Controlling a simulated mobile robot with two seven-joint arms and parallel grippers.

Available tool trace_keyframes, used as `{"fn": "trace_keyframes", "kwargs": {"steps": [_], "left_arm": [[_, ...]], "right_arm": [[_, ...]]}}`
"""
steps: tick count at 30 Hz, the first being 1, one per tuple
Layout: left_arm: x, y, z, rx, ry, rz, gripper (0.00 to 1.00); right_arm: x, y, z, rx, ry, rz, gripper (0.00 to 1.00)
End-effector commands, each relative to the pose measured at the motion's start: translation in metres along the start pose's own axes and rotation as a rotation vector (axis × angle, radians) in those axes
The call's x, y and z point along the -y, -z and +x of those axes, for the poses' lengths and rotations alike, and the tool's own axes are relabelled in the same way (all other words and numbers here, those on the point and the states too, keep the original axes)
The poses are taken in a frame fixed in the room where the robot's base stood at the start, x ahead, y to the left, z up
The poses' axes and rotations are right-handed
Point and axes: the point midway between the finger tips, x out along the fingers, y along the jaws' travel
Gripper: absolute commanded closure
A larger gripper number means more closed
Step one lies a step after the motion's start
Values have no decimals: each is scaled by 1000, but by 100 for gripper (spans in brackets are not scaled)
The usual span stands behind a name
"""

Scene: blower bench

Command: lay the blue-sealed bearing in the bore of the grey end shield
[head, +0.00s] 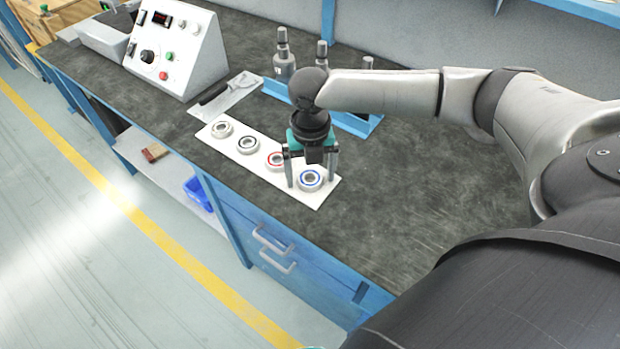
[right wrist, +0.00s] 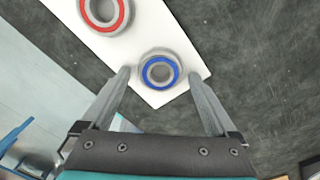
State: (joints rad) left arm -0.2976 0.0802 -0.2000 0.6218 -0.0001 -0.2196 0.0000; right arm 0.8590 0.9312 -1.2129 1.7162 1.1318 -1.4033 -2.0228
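The blue-sealed bearing (head: 310,180) lies at the near right end of a white board (head: 243,165) on the bench. It also shows in the right wrist view (right wrist: 159,71), flat on the board. My right gripper (head: 312,186) is over this bearing, with its fingers pointing down. In the right wrist view its open fingers (right wrist: 158,75) stand apart on either side of the bearing, with gaps, so it holds nothing. I cannot make out the grey end shield in these views. My left gripper is not in view.
A red-sealed bearing (head: 275,160) lies beside the blue one, with two other bearings (head: 248,145) farther left on the board. A scraper-like tool (head: 222,92), a control box (head: 178,50) and a blue rack with bottle-like items (head: 284,62) stand behind. The bench (head: 400,215) is clear right of the board.

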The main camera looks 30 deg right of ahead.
Motion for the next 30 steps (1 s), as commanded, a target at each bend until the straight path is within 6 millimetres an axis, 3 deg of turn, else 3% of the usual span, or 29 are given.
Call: {"fn": "trace_keyframes", "kwargs": {"steps": [2, 24, 30], "left_arm": [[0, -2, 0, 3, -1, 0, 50], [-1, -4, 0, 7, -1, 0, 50], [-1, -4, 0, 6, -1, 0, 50]], "right_arm": [[0, 0, 0, 0, 0, 0, 16], [0, 0, -1, 0, 0, 1, 100], [0, 0, -1, 1, 0, 1, 100]]}}
